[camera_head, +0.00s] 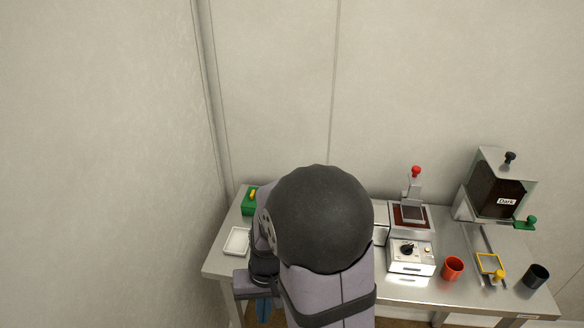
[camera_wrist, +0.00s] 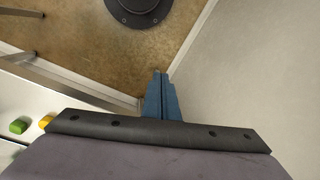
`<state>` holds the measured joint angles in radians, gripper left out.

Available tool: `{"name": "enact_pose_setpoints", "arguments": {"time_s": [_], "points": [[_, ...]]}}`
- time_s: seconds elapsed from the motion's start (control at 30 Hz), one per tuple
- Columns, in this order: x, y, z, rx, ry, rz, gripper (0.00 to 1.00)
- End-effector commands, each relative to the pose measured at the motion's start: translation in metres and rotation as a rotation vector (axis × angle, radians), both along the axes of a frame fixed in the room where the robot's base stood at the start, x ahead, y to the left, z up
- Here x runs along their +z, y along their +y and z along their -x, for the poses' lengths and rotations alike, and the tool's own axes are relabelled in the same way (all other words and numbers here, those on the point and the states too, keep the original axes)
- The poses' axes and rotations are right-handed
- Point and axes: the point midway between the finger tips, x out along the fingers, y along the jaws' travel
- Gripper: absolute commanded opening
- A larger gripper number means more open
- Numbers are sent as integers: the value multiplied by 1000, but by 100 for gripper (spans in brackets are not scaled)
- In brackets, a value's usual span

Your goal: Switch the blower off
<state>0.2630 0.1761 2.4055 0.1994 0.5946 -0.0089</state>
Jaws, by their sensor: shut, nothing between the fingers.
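I cannot tell for certain which thing is the blower. A green box (camera_head: 248,208) with a yellow piece (camera_head: 252,194) on top stands at the table's back left in the head view, partly hidden by my arm. My gripper (camera_wrist: 157,75) has blue fingers pressed together and empty, pointing at the floor beside the wall. Its blue fingers (camera_head: 263,311) also show at the bottom of the head view, off the table's left front.
A white tray (camera_head: 237,241) lies at the table's left. Right of my arm stand a silver box with a black dial (camera_head: 408,250), a red-knobbed device (camera_head: 415,173), an orange cup (camera_head: 453,268), a dark hopper (camera_head: 494,190) and a black cup (camera_head: 536,276). My arm hides the table's middle.

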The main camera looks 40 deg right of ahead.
Motion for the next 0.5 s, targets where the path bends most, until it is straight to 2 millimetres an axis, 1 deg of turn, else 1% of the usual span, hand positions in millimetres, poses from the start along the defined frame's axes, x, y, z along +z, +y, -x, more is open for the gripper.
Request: {"name": "enact_pose_setpoints", "arguments": {"time_s": [0.03,0.07,0.1,0.17,0.2,0.23,0.3,0.37,0.4,0.5], "points": [[9,-8,-28,-62,-71,0,0],[10,-13,-44,-93,-119,5,0],[13,-21,-65,-133,-182,16,0],[19,-35,-97,-182,-279,41,0],[24,-45,-117,-212,-346,64,0],[29,-53,-131,-233,-394,84,0],[43,-73,-160,-279,-503,137,0],[60,-93,-182,-317,-595,193,0],[72,-106,-194,-342,-651,234,0],[101,-139,-213,-395,-767,345,0]]}}
